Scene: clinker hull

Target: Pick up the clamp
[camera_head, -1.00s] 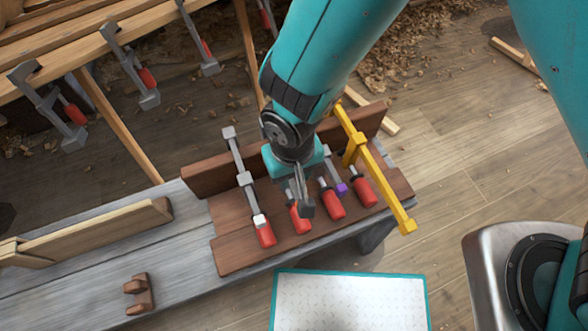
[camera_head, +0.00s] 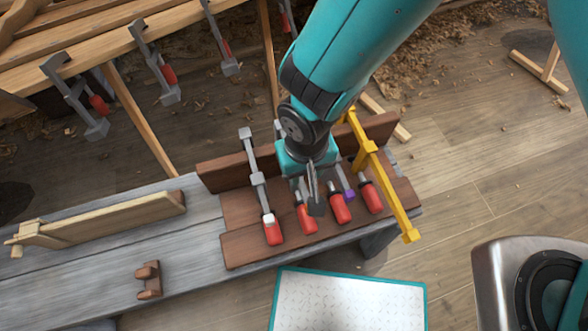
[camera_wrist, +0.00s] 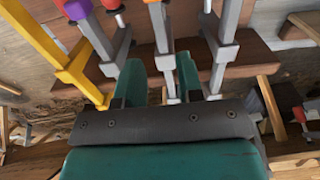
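Several grey bar clamps with red handles stand on a brown wooden rack (camera_head: 236,250) at the bench end. One has a white piece by its red handle (camera_head: 273,232); another has a purple piece (camera_head: 349,195). A yellow clamp (camera_head: 388,186) stands at the rack's right. My gripper (camera_head: 315,192) is low among the middle clamps, partly hiding them. In the wrist view, my gripper's teal fingers (camera_wrist: 163,80) are apart, one on each side of a grey clamp bar (camera_wrist: 161,35). Gaps seem to show beside the bar; contact is unclear.
Neighbouring clamps stand close on both sides, including a grey bar (camera_wrist: 224,50) on the right in the wrist view. A plank (camera_head: 110,218) and a small brown block (camera_head: 149,280) lie on the bench. More clamps (camera_head: 160,70) hang at the hull's edge.

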